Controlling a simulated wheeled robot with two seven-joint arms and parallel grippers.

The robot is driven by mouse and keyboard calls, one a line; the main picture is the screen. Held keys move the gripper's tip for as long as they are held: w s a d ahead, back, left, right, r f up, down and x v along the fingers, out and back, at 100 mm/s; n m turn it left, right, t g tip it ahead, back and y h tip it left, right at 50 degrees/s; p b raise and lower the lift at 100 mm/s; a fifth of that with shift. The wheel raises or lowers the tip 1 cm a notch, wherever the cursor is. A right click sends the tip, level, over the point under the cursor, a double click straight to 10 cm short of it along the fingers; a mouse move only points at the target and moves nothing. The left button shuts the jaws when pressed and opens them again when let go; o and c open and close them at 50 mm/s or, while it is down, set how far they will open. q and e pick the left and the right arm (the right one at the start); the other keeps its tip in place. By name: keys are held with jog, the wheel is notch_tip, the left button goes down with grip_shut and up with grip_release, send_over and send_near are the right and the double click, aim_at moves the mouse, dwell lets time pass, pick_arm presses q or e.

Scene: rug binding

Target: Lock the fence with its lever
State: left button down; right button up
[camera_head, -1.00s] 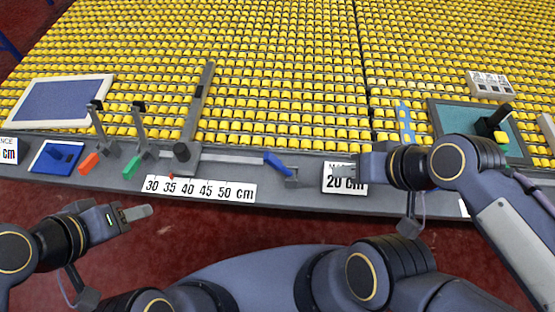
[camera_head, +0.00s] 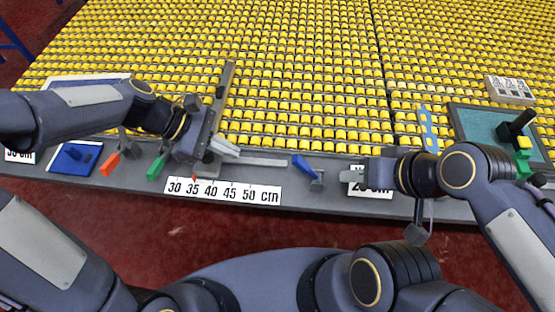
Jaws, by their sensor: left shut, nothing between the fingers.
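The fence (camera_head: 222,92) is a long grey bar reaching back over the yellow rollers. Its base and black knob are hidden behind my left gripper (camera_head: 232,149), which is shut and empty over that area. A rail (camera_head: 265,162) runs right from there to a blue lever (camera_head: 303,166) on a small grey mount, tilted up to the left. The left gripper's tips are apart from this lever. My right gripper (camera_head: 352,175) is right of the blue lever, in front of the "20 cm" plate (camera_head: 372,190); its finger gap is not clear.
The scale plate (camera_head: 222,191) reads 30 to 50 cm. An orange lever (camera_head: 110,163) and a green lever (camera_head: 156,167) stand left of the fence. A blue pad (camera_head: 75,158) is further left. A teal tray (camera_head: 485,125) with a black handle stands at right.

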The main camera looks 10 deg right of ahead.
aim_at(306, 169)
pick_arm(q)
jog(key=shift+w+d+f+n+g, duration=0.15)
jog(key=shift+w+d+f+n, duration=0.15)
jog(key=shift+d+f, duration=0.15)
jog(key=shift+w+d+f+n+g, duration=0.2)
jog(key=shift+d+f+n, duration=0.1)
jog(key=shift+d+f, duration=0.15)
jog(key=x, duration=1)
jog(key=shift+b, duration=0.3)
jog(key=shift+s+d+r+p, duration=0.25)
jog(key=shift+d+r+p, duration=0.25)
jog(key=shift+d+r, duration=0.4)
jog(key=shift+s+d+r, duration=0.15)
jog(key=shift+d+r, duration=0.1)
jog(key=shift+d, duration=0.4)
jog(key=shift+r+p, duration=0.1)
jog(key=shift+p, duration=0.2)
